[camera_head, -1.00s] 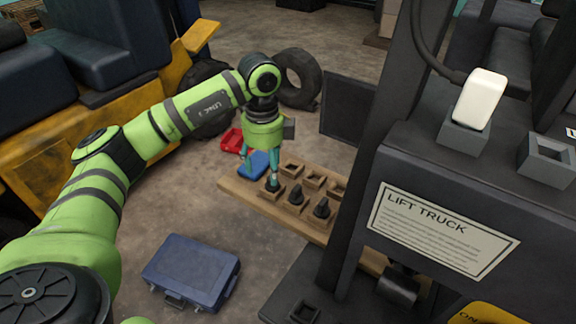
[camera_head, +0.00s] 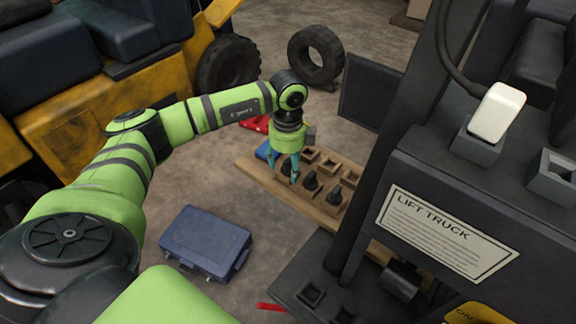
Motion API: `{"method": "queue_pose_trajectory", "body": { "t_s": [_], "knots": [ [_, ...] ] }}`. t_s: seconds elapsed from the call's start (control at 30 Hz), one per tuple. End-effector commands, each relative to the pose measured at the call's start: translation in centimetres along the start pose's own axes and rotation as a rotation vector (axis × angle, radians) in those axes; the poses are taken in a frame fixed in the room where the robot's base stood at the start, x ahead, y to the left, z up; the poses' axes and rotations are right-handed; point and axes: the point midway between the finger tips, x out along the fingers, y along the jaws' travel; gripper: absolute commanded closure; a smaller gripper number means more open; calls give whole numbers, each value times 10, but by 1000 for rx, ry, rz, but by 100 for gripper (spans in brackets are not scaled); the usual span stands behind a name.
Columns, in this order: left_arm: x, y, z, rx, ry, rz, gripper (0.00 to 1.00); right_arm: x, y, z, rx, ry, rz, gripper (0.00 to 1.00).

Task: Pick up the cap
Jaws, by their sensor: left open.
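My left gripper (camera_head: 282,176) points down, with its teal fingers open over the left end of a wooden board (camera_head: 318,212). Several dark, rounded pieces stand in a row of square sockets on the board. One dark piece (camera_head: 286,190) is at the gripper's fingers and partly hidden by them. Two more, a middle dark piece (camera_head: 310,182) and a right dark piece (camera_head: 334,194), stand upright to its right. Which piece is the cap, I cannot tell for sure. Whether the fingers touch the nearest piece, I cannot tell. My right gripper is not in view.
The dark forklift body with its "LIFT TRUCK" label (camera_head: 445,232) and a white block (camera_head: 497,112) stands right of the board. A blue case (camera_head: 205,241) lies on the floor in front. A tyre (camera_head: 316,54) stands behind. Empty sockets (camera_head: 328,166) sit at the board's back.

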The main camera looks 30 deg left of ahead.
Motion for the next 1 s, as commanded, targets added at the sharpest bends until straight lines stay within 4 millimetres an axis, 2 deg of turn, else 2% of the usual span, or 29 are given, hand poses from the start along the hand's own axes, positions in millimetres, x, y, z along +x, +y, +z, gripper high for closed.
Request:
{"method": "queue_pose_trajectory", "body": {
  "t_s": [0.03, 0.13, 0.17, 0.53, 0.67, 0.77, 0.9, 1.0],
  "knots": [
    [0, 0, 0, 0, 0, 0, 43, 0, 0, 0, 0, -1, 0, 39],
    [0, 0, 0, 0, 0, 0, 83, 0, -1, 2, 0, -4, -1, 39],
    [0, 0, 0, 0, 0, 0, 89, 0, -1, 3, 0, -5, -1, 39],
    [-1, 0, 0, 0, 0, 1, 89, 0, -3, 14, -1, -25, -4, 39],
    [-6, -1, 0, 1, 1, -2, 89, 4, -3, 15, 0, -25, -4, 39],
    [-16, -1, 0, 1, 0, -4, 89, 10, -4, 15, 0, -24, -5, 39],
    [-41, -1, -1, 1, 0, -7, 89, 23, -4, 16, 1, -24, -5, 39],
    [-53, 3, -27, 9, 2, -6, 89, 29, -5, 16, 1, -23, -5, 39]
  ]
}}
